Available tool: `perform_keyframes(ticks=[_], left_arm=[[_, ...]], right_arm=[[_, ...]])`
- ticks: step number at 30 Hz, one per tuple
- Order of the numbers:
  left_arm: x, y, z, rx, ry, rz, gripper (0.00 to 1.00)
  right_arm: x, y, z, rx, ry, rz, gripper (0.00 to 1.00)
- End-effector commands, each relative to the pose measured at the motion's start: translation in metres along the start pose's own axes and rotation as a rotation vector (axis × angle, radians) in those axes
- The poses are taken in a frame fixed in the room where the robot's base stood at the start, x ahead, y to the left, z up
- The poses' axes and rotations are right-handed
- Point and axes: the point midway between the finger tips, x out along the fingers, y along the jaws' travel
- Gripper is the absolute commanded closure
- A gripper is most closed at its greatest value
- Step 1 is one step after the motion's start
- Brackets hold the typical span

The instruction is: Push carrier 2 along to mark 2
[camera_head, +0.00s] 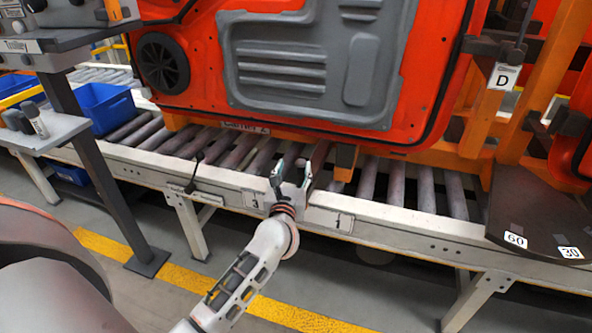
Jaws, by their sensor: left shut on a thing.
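Carrier 2 is an orange frame on the roller line, and its name plate (246,128) reads as carrier 2. It bears an upright orange door (210,75) with a grey inner panel (310,65). My left gripper (291,181) is at the near rail, below the door's lower edge. It is shut on a part at the carrier's near side; its fingers hide most of that part. Small plates are on the rail to both sides of the gripper: a left one (252,199) and a right one (330,219). Their characters are too small to read surely. My right gripper is out of view.
Bare rollers (427,188) lie right of the gripper. Further right are an orange post with a D tag (503,77) and a dark plate (540,215) marked 60 and 30, overlapping the near rail. A blue bin (105,105) and a grey stand (45,128) are at left.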

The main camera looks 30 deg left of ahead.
Motion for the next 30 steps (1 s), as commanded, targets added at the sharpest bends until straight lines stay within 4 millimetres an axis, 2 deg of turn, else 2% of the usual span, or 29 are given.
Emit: perform_keyframes(ticks=[1,7,11,24,30], left_arm=[[0.004,0.011,0.003,0.001,-0.004,0.021,0.67],[0.002,0.011,0.003,0.0,-0.004,0.02,0.67],[-0.009,0.009,0.002,0.0,-0.002,0.016,0.67],[-0.093,0.004,0.0,0.001,0.001,0.009,0.67],[-0.115,0.003,0.001,0.002,0.0,0.008,0.67]], right_arm=[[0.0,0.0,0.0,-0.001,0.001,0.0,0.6],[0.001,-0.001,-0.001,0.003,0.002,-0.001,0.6],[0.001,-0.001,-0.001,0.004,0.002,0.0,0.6],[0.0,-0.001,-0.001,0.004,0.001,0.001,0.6],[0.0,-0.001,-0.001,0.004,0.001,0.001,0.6]])
